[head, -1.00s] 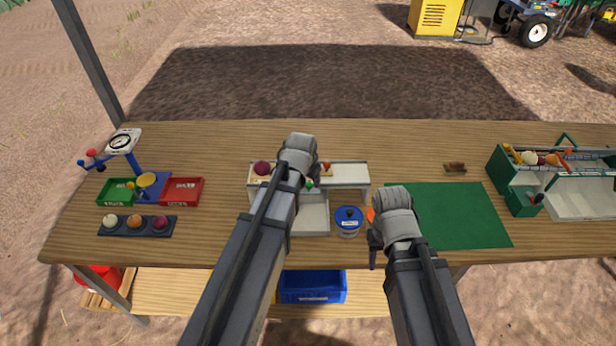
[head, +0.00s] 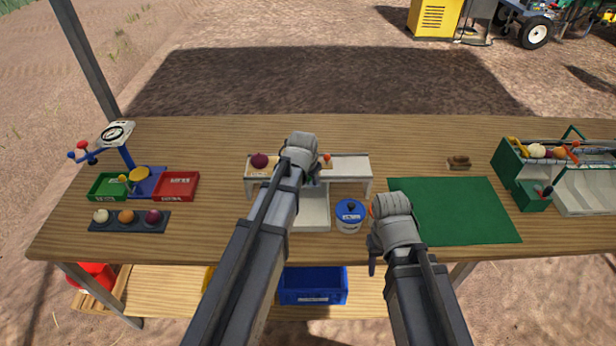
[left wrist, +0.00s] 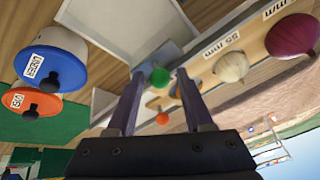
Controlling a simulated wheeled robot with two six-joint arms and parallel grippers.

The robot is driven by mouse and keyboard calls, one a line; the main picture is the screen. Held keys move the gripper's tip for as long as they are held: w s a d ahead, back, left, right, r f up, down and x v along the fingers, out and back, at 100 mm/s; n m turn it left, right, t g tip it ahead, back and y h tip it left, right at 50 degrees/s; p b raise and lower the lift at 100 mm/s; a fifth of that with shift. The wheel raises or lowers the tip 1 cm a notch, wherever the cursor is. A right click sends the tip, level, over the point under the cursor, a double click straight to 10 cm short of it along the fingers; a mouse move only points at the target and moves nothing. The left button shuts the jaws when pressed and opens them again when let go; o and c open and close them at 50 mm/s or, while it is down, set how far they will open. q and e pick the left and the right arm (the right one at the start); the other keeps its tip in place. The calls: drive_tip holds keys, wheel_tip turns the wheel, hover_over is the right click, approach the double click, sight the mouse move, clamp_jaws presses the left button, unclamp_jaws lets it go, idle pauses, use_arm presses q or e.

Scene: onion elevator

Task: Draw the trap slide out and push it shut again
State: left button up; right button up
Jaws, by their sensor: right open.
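A white raised stand (head: 350,166) is at mid-table, with a pale tray (head: 314,212) in front of it. In the left wrist view a green knob (left wrist: 160,77) and a smaller orange-red knob (left wrist: 162,118) show at the stand; I cannot tell for sure which one belongs to the trap slide. My left gripper (head: 317,178) is at the stand's front and hides part of it. In the left wrist view its fingers (left wrist: 160,72) are apart, with the green knob in view between them and not visibly gripped. My right gripper (head: 373,262) is open at the table's front edge.
A blue-lidded jar (head: 350,212) stands right of the tray; an orange-lidded jar (left wrist: 32,103) is beside it. A purple onion (head: 259,160) sits on the stand's left end. A green mat (head: 455,212) lies right. Green (head: 109,186) and red (head: 177,186) trays are left.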

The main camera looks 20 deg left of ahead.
use_arm(q)
clamp_jaws()
